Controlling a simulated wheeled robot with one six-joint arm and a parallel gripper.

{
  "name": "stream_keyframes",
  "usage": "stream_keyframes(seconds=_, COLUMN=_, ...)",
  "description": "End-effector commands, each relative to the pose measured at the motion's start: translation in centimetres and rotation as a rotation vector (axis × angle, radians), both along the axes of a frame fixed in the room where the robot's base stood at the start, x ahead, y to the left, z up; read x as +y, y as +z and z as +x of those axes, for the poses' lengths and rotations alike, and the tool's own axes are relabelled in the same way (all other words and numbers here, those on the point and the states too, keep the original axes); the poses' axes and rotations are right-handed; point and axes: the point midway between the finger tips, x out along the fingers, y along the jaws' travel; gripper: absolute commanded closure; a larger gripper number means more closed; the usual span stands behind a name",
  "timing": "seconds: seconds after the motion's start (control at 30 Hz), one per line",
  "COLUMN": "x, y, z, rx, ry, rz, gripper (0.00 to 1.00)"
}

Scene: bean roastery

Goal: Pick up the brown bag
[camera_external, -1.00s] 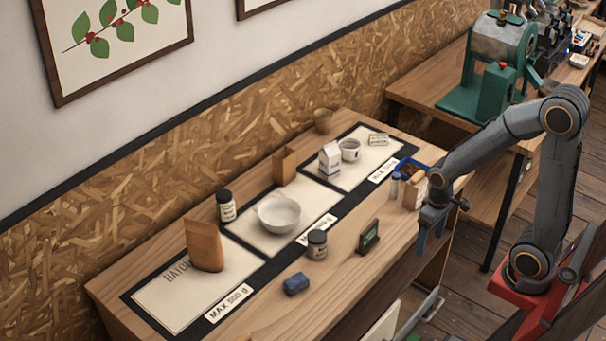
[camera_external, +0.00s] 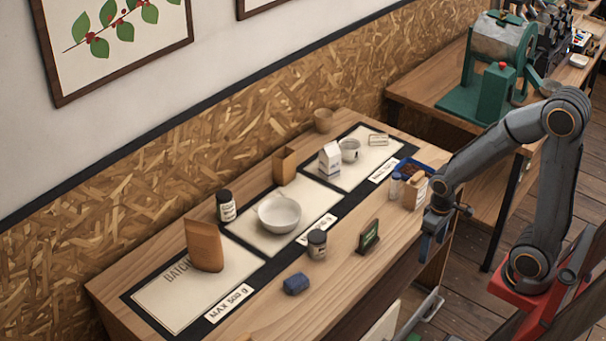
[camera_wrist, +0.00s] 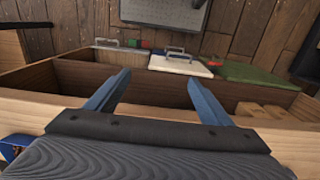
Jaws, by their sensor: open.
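A tall brown bag (camera_external: 205,246) stands upright on the left pale mat of the table, far from my gripper. A smaller tan bag or box (camera_external: 414,194) with a pale label stands at the table's right end, close beside my gripper. An open-topped brown container (camera_external: 284,166) stands behind the bowl. My gripper (camera_external: 433,248) hangs beyond the table's front right edge, fingers pointing down. In the wrist view my gripper (camera_wrist: 157,97) has its two blue fingers wide apart with nothing between them. The tall brown bag is not in the wrist view.
A white bowl (camera_external: 279,213), dark jar (camera_external: 226,206), grey jar (camera_external: 317,244), blue block (camera_external: 296,284), small dark sign (camera_external: 368,236) and milk carton (camera_external: 330,158) stand on the table. A blue tray (camera_external: 430,166) is near my arm. Below the fingers is an open compartment (camera_wrist: 75,75).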

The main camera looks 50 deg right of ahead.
Motion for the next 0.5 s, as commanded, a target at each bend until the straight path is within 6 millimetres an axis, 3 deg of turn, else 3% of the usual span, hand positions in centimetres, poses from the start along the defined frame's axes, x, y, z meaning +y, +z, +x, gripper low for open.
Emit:
stream_keyframes(seconds=0.3, x=0.0, y=0.2, z=0.1, rx=-0.002, ry=0.000, rz=0.000, gripper=0.23)
stream_keyframes(seconds=0.5, x=0.0, y=3.6, z=0.2, rx=-0.008, ry=0.000, rz=0.000, gripper=0.23)
